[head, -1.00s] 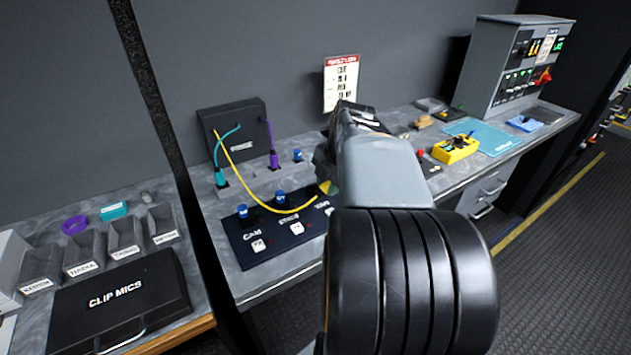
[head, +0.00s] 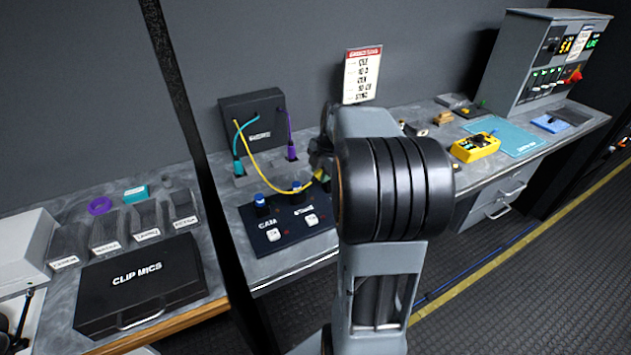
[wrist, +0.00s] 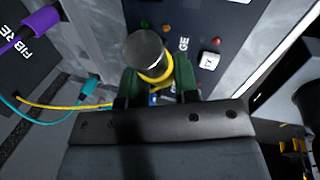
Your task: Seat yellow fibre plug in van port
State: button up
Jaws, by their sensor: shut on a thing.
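My gripper (wrist: 155,90) is shut on the yellow fibre plug (wrist: 157,80), whose round grey end faces the wrist camera. In the head view my arm hides most of the gripper; a bit of yellow (head: 321,176) shows beside it. The yellow cable (head: 262,178) loops from the black fibre box (head: 262,108) to the gripper. The black port panel (head: 262,238) lies on the bench below; it also shows in the wrist view (wrist: 235,20). Its CAM label and a second label are visible. My arm hides the panel's right part, and I cannot make out the van port.
Teal (head: 238,165) and purple (head: 291,150) plugs stand upright in a grey holder behind the panel. Blue pieces (head: 260,203) stand on the panel. A yellow meter (head: 475,147) and teal mat (head: 505,138) lie right. A black CLIP MICS case (head: 140,285) is left.

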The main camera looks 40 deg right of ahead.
send_over(312, 192)
jog(key=s, duration=0.1)
notch_tip(312, 192, down, 5)
jog(key=shift+s+d+r, duration=0.1)
jog(key=shift+s+r, duration=0.05)
jog(key=shift+x, duration=1.2)
jog(key=shift+s+f, duration=0.1)
jog(key=shift+f, duration=0.3)
jog(key=shift+f, duration=0.2)
jog(key=o, duration=1)
jog(key=shift+r, duration=0.1)
